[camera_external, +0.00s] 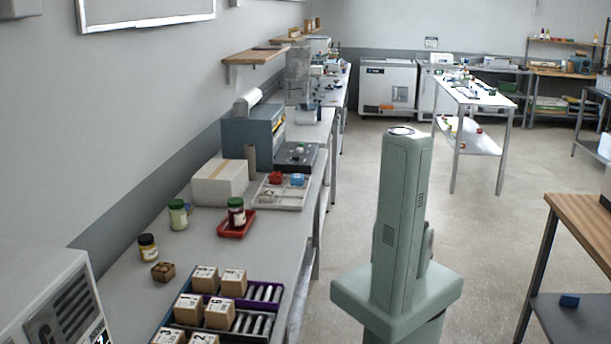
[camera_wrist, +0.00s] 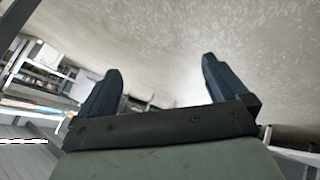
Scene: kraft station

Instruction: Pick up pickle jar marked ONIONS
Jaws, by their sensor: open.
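Three jars stand at the left of the long grey bench in the external view. One has a green lid and pale green contents (camera_external: 178,214). One has dark red contents and a green lid (camera_external: 236,213), and stands in a red tray (camera_external: 222,229). A smaller one has a dark lid and a yellowish label (camera_external: 148,248). The labels are too small to read, so I cannot tell which is marked ONIONS. My gripper (camera_wrist: 160,65) shows in the wrist view with its two dark fingers wide apart and nothing between them. No jar shows in that view.
A brown block (camera_external: 163,271) sits near the small jar. Small cartons (camera_external: 233,283) stand in a roller rack at the front. A cardboard box (camera_external: 224,187) and a sectioned tray (camera_external: 268,203) are behind the jars.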

